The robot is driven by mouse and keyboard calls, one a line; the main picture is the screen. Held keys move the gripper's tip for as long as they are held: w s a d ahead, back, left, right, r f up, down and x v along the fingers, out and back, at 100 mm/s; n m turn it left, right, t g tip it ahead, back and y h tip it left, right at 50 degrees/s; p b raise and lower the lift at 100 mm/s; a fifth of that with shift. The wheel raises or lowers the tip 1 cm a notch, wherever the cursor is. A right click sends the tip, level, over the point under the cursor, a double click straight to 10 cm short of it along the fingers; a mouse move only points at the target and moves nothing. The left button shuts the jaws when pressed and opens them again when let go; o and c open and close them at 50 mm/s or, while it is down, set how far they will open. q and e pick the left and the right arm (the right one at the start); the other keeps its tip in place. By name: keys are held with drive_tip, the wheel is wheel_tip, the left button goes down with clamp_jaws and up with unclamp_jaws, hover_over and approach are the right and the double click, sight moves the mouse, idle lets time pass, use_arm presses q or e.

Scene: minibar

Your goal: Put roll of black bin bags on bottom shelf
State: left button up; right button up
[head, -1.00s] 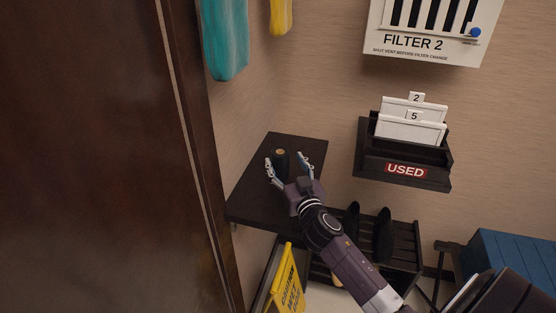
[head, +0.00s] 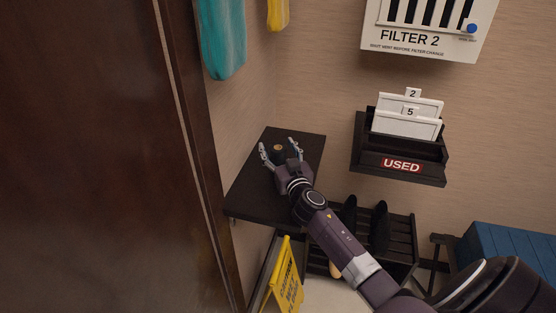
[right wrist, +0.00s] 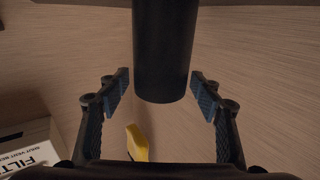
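The roll of black bin bags (head: 279,149) stands on a dark wall shelf (head: 252,194) in the corner, its brown core showing on top. My right gripper (head: 279,144) is open over this shelf, with one finger on each side of the roll. In the right wrist view the black roll (right wrist: 165,50) is between the two spread finger pads (right wrist: 160,97), with gaps on both sides. My left gripper is not in view.
A slatted rack (head: 400,240) with dark shoes is below right. A yellow caution sign (head: 288,278) stands under the shelf. A "USED" holder (head: 400,166) and a Filter 2 panel (head: 415,40) hang on the wall. A dark door (head: 90,150) fills the left.

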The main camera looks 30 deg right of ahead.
drive_tip(key=c, duration=1.4)
